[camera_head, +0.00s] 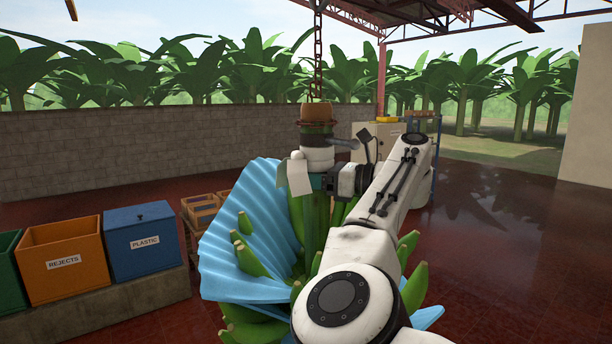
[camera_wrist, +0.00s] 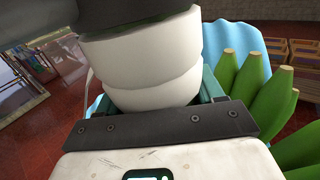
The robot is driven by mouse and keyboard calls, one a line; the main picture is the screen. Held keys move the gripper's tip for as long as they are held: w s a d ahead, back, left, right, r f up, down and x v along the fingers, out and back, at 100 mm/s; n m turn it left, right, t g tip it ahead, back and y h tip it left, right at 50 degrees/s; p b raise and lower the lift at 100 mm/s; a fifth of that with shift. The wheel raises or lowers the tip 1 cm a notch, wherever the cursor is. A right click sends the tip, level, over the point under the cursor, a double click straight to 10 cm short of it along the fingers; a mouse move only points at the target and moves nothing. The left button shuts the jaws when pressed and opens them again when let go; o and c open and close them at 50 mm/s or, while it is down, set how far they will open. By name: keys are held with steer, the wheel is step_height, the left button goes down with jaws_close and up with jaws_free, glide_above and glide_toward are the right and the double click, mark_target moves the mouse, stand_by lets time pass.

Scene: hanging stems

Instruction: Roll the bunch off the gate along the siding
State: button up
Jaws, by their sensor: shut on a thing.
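The bunch of green bananas (camera_head: 416,290) hangs upright from a rusty chain (camera_head: 317,55), partly wrapped in a blue ribbed sheet (camera_head: 250,235). Its stem top (camera_head: 318,158) carries a white wrap and a brown cap. In the wrist view the white-wrapped stem (camera_wrist: 140,55) fills the space in front of my jaws, with green bananas (camera_wrist: 262,95) and the blue sheet (camera_wrist: 240,48) to the right. My arm hides much of the bunch's right side. The overhead rail and the gate are not clearly seen.
An orange REJECTS bin (camera_head: 66,262) and a blue PLASTIC bin (camera_head: 143,241) stand at left on a low block ledge. Wooden crates (camera_head: 200,209) lie behind the bunch. A pale cabinet (camera_head: 377,142) stands at the back. The red floor at right (camera_head: 520,240) is clear.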

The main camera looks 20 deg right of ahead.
steer(key=o, duration=1.4)
steer(key=shift+w, duration=0.1)
steer(key=shift+d, duration=0.1)
steer(key=b, duration=0.3)
glide_above(342, 215)
steer(key=shift+w+a+f, duration=0.1)
steer(key=shift+w+a, duration=0.2)
steer(key=shift+a, duration=0.05)
steer(key=shift+s+d, duration=0.3)
steer(key=shift+s, duration=0.05)
